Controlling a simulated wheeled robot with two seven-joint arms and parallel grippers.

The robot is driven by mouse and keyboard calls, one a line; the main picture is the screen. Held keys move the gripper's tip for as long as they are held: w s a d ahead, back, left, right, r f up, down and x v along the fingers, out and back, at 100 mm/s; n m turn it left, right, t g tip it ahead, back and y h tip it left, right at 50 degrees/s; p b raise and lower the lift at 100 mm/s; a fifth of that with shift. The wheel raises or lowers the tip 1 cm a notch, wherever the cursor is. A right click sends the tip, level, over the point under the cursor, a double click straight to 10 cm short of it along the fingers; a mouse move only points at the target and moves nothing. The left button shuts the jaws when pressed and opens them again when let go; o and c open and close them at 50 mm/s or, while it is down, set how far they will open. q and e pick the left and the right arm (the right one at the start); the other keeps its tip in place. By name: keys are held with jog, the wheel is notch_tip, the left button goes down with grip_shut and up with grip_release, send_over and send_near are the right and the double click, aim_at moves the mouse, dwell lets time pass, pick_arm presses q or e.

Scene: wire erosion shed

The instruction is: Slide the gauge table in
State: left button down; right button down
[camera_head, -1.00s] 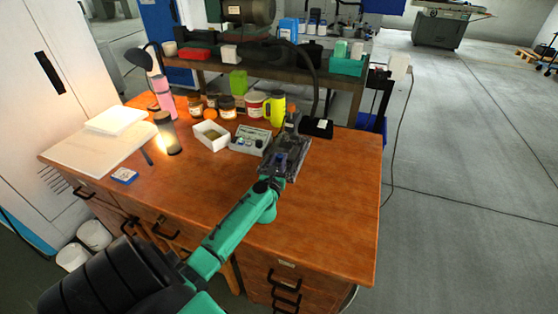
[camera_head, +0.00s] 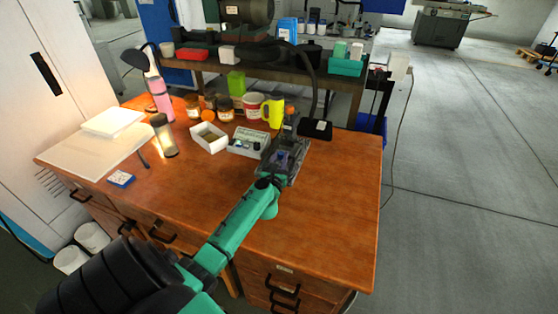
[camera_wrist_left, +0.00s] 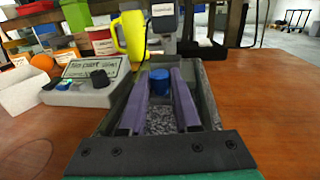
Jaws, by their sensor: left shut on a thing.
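The gauge stand (camera_head: 299,163) sits near the back of the wooden desk, right of a grey control box. The wrist view shows its grey speckled base (camera_wrist_left: 208,92) with raised side edges and an upright column (camera_wrist_left: 163,36) behind. A blue round knob (camera_wrist_left: 159,83) stands over the base. My left gripper (camera_head: 284,158) reaches in over the stand from the front. Its two purple fingers (camera_wrist_left: 159,76) lie on either side of the knob and are shut on it. The arm and gripper hide much of the stand's front in the head view. My right gripper is not in view.
The control box (camera_head: 248,141) and a white open bin (camera_head: 209,137) stand close left of the stand. A yellow jug (camera_head: 273,112) is behind, and a black pad (camera_head: 316,129) is at the back right. The desk's right front (camera_head: 325,215) is clear.

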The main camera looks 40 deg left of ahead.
pick_arm(q)
jog(key=shift+s+d, duration=0.1)
jog(key=shift+s, duration=0.05)
jog(key=c, duration=0.6)
grip_release()
jog(key=shift+s, duration=0.15)
jog(key=v, duration=1.4)
jog(key=shift+s+d+f, duration=0.1)
jog(key=shift+d, duration=0.05)
